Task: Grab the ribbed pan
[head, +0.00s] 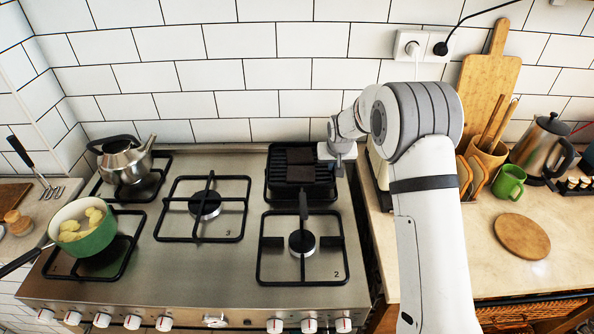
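The ribbed pan (278,188) is black and square. It sits on the back right burner of the steel stove, with its dark handle (304,206) pointing toward the stove's front. Dark brown flat pieces (300,173) show over its ribs; I cannot tell exactly what they are. The end of my arm with my gripper (337,153) is at the pan's right edge in the head view. I cannot make out its fingers, whether they are open or shut, or whether they touch the pan.
A steel kettle (125,162) stands on the back left burner. A green pot (88,238) with yellowish food stands at front left. The middle burner (205,204) and front right burner (302,243) are empty. Right of my arm are a green mug (509,182) and a round board (522,236).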

